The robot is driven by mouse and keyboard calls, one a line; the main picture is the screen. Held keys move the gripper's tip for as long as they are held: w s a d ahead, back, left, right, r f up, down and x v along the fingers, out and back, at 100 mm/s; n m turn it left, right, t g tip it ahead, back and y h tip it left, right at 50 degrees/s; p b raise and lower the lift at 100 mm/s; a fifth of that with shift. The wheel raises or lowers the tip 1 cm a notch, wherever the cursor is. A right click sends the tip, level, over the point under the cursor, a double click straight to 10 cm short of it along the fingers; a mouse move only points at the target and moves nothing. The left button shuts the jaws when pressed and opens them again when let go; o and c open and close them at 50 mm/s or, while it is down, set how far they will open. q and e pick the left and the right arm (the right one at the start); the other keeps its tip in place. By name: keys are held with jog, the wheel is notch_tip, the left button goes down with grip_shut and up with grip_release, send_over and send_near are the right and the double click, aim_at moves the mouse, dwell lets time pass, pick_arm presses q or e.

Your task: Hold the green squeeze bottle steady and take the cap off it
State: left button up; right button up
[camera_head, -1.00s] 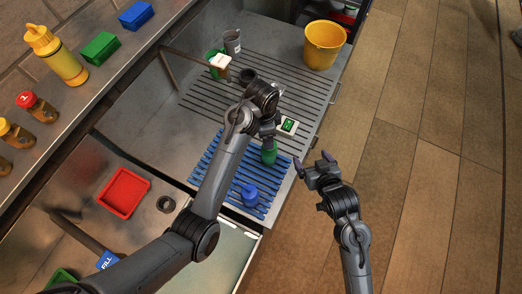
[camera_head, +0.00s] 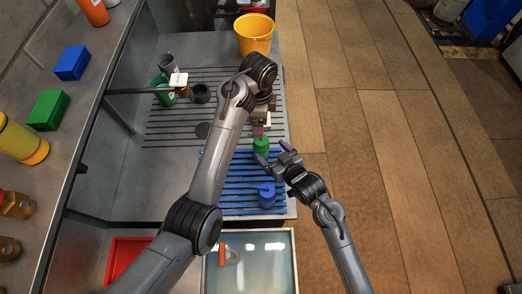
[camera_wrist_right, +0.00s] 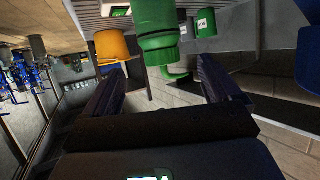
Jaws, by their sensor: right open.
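The green squeeze bottle (camera_head: 261,146) is at the far end of the blue slatted mat (camera_head: 235,208) in the head view. In the right wrist view its green body and ridged band (camera_wrist_right: 158,50) show large, ahead of and between my fingers; a bent green piece shows below. My left gripper (camera_head: 259,130) is right at the bottle on its far side; its fingers are too small and covered to judge. My right gripper (camera_head: 275,154) is open and empty, close to the bottle's near right side, apart from it in the wrist view.
A blue item (camera_head: 266,196) with a side arm stands on the mat. A red tray (camera_head: 125,258) and a glass-topped box (camera_head: 262,268) lie nearer. Floor is free at right.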

aim_at(266, 152)
pick_arm(q)
jog(key=shift+a, duration=0.1)
pick_arm(e)
notch_tip(266, 152, down, 5)
jog(key=shift+a+f, duration=0.1)
jog(key=shift+f, duration=0.05)
jog(key=x, duration=0.5)
jog(key=shift+w+a, duration=0.15)
jog(key=shift+w, duration=0.1)
jog(key=shift+x, duration=0.85)
